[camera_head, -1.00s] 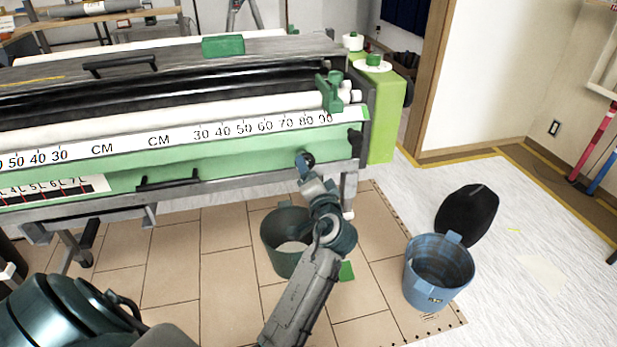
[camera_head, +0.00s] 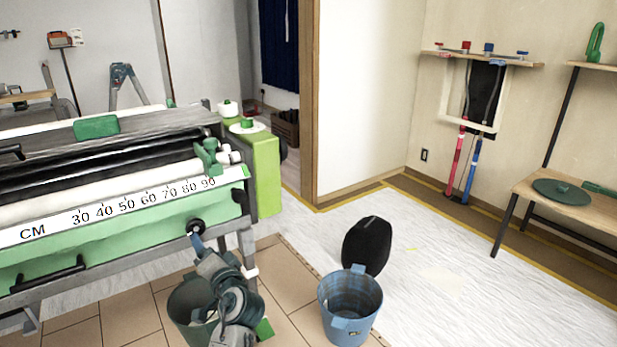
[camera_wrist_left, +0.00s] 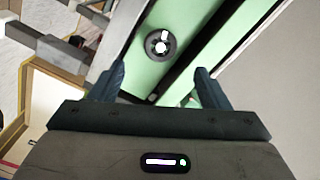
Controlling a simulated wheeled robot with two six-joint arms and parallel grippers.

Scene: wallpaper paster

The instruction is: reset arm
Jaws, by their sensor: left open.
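The wallpaper paster (camera_head: 150,220) stands at the left in the head view, with a ruler strip along its green front. My left gripper (camera_head: 197,243) is at the machine's right end, close to a round black knob (camera_head: 195,227). In the left wrist view the knob (camera_wrist_left: 160,46) shows beyond my open left gripper (camera_wrist_left: 158,74), in line with the gap between the fingers. The gap is empty, and the fingers look apart from the knob. My left arm partly covers a dark green bucket (camera_head: 185,305). My right gripper is not in view.
A blue bucket (camera_head: 350,305) stands on the floor right of my arm, with a black rounded object (camera_head: 367,246) behind it. A wooden bench (camera_head: 570,205) stands at the far right. The white floor between them is mostly clear.

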